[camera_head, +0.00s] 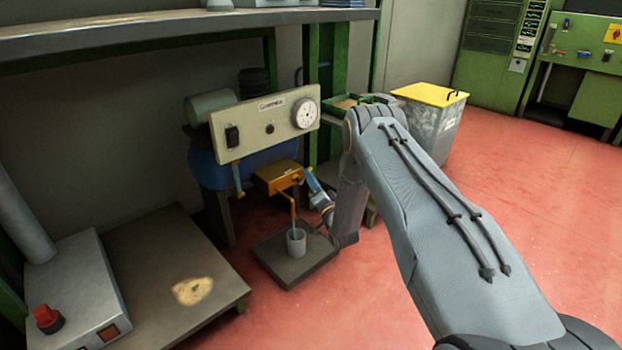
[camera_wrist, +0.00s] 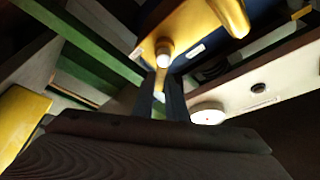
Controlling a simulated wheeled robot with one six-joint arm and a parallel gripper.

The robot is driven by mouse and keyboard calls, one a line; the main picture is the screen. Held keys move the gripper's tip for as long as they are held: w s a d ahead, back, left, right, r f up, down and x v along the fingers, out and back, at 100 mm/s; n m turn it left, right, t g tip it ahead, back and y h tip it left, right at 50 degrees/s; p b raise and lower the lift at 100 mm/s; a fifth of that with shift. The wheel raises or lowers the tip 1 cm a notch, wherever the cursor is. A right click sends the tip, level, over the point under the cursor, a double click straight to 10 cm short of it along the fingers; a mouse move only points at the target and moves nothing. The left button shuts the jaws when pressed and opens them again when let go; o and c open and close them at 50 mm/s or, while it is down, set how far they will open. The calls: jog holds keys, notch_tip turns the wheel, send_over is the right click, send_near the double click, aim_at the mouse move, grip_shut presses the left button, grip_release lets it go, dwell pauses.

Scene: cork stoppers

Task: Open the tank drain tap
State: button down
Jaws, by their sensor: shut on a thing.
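The drain tap's orange-yellow body (camera_head: 272,178) sits low in front of a blue tank (camera_head: 212,168). Its bent spout (camera_head: 292,207) points down into a grey cup (camera_head: 296,243). My gripper (camera_head: 307,174) is at the right side of the tap body. In the wrist view the yellow body (camera_wrist: 190,30) is close ahead, with a pale round stub (camera_wrist: 165,52) on it and the spout (camera_wrist: 232,14) beyond. My two dark fingers (camera_wrist: 162,78) are shut on a small part at the tap, seemingly its handle. The grip is mostly hidden, and I cannot tell the handle's angle.
The cup stands on a dark low block (camera_head: 268,248). Above the tap is a beige panel (camera_head: 262,120) with a dial. A yellow-lidded bin (camera_head: 432,95) stands behind my arm. A low platform (camera_head: 165,265) lies to the left. Red floor is clear in front.

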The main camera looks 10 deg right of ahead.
jog(key=shift+s+n, duration=0.1)
jog(key=shift+n, duration=0.2)
jog(key=c, duration=1.8)
grip_release()
jog(key=shift+o, duration=0.2)
jog(key=p+v, duration=0.3)
jog(key=v, duration=0.4)
jog(key=shift+s, duration=0.35)
jog(key=shift+d+f, duration=0.1)
